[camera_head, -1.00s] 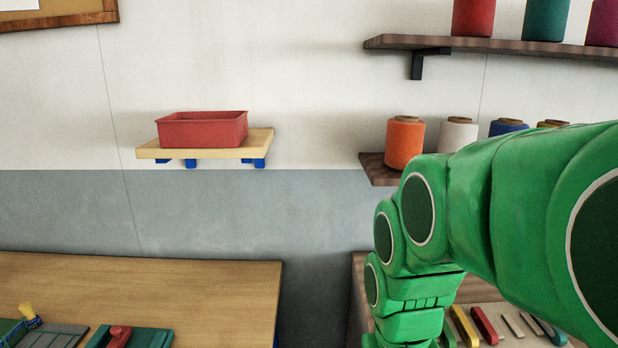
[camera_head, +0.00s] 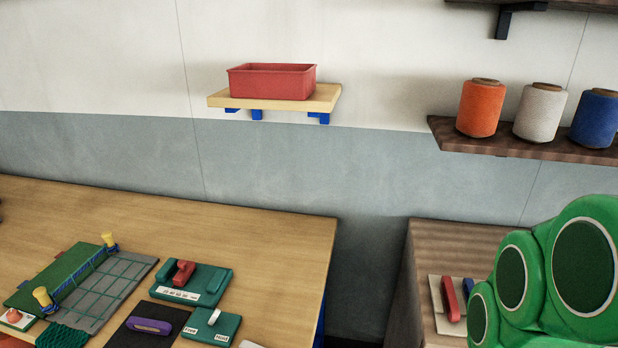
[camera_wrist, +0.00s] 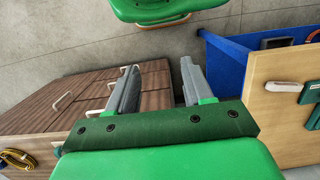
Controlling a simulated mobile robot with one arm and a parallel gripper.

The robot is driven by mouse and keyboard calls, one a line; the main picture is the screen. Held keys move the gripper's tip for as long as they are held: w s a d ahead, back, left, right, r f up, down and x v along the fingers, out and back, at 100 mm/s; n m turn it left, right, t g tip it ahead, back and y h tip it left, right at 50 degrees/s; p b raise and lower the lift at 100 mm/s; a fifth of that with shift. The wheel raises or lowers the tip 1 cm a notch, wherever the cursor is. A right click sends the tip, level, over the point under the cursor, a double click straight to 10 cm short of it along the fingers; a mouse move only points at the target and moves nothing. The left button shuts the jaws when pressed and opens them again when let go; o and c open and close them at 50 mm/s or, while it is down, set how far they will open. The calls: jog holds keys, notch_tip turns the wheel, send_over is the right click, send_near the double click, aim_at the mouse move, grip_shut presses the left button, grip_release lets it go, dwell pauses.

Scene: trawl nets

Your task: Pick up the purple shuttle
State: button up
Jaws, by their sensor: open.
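The purple shuttle (camera_head: 149,326) lies on a dark mat (camera_head: 128,340) near the front of the wooden table, at the lower left of the head view. It does not show in the wrist view. My gripper (camera_wrist: 160,85) shows in the wrist view with its two grey fingers apart and nothing between them. It hangs over the gap between the brown drawer unit and the table, apart from the shuttle. In the head view only my green arm shows at the lower right; the gripper is out of frame there.
A green holder with a red shuttle (camera_head: 181,273) and a green labelled block (camera_head: 209,327) sit close to the mat. A net board with yellow-topped posts (camera_head: 108,239) lies left. A brown cabinet (camera_head: 420,265) stands right. The table's back right is clear.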

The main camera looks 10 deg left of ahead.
jog(key=w+a+r+m+g+y, duration=0.1)
jog(key=w+a+y, duration=0.3)
jog(key=a, duration=1)
jog(key=w+a+r+m+g+y, duration=0.15)
jog(key=w+a+y, duration=0.3)
jog(key=a, duration=0.95)
jog(key=w+a+r+m+y, duration=0.15)
jog(key=w+a+y, duration=0.3)
jog(key=a, duration=1.05)
jog(key=w+a+f+m+t+y, duration=0.1)
jog(key=w+a+f+m, duration=0.2)
jog(key=a+f+m, duration=0.15)
jog(key=w+a+f+m+t, duration=0.1)
jog(key=w+a+f+m, duration=0.15)
jog(key=a, duration=0.35)
jog(key=m+t, duration=0.1)
jog(key=m, duration=0.5)
send_near(144, 321)
jog(key=shift+w+a+r, duration=0.1)
jog(key=shift+a+r, duration=0.5)
jog(key=shift+a, duration=0.15)
jog(key=shift+a+f+h, duration=0.15)
jog(key=shift+f+h, duration=0.15)
jog(key=shift+f, duration=0.15)
jog(key=shift+x, duration=3.75)
jog(key=shift+f, duration=0.2)
